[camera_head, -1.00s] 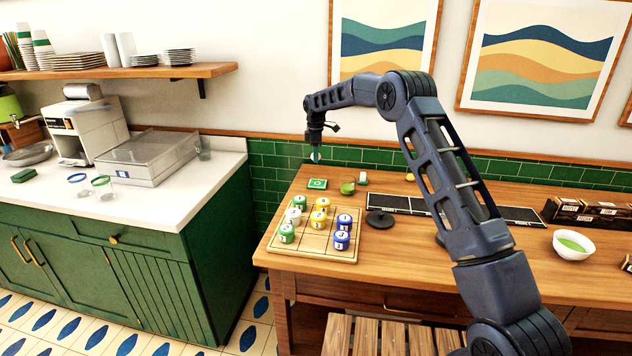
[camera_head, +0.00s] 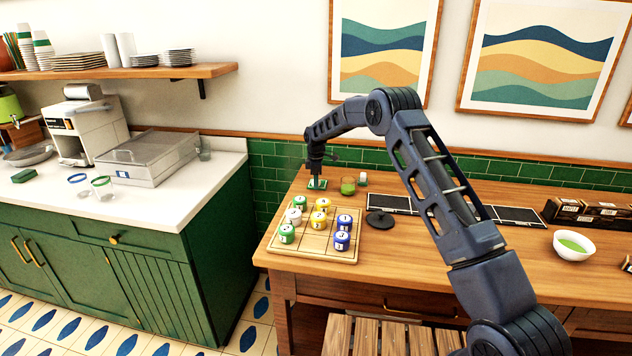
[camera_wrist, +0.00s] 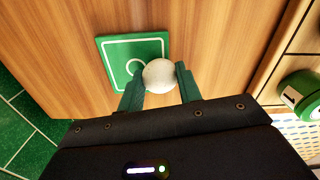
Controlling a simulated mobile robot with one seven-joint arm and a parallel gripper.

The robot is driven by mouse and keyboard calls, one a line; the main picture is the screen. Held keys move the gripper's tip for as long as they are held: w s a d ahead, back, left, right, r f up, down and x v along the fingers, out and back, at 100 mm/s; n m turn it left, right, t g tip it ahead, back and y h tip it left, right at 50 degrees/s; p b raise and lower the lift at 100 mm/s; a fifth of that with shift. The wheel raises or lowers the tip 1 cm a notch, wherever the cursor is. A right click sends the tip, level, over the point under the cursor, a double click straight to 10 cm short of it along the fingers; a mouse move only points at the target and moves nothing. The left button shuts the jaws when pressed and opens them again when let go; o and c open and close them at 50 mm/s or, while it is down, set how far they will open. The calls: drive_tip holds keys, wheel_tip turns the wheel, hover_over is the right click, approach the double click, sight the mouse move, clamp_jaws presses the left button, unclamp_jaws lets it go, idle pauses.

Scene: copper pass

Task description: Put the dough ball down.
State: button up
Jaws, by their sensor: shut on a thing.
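In the wrist view a pale, round dough ball (camera_wrist: 159,76) sits between the two fingers of my gripper (camera_wrist: 158,80), which is shut on it. Below and beyond it a green square mat (camera_wrist: 116,48) with a white outline and a white ring lies on the wooden table. The ball covers part of the ring; I cannot tell whether it touches the mat. In the head view my gripper (camera_head: 316,180) points down over the green mat (camera_head: 323,187), and the ball is too small to make out there.
A wooden board (camera_head: 318,240) with several numbered green, white, yellow and blue pieces lies in front of the mat. The tiled wall is behind.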

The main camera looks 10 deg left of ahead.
drive_tip(key=o, duration=1)
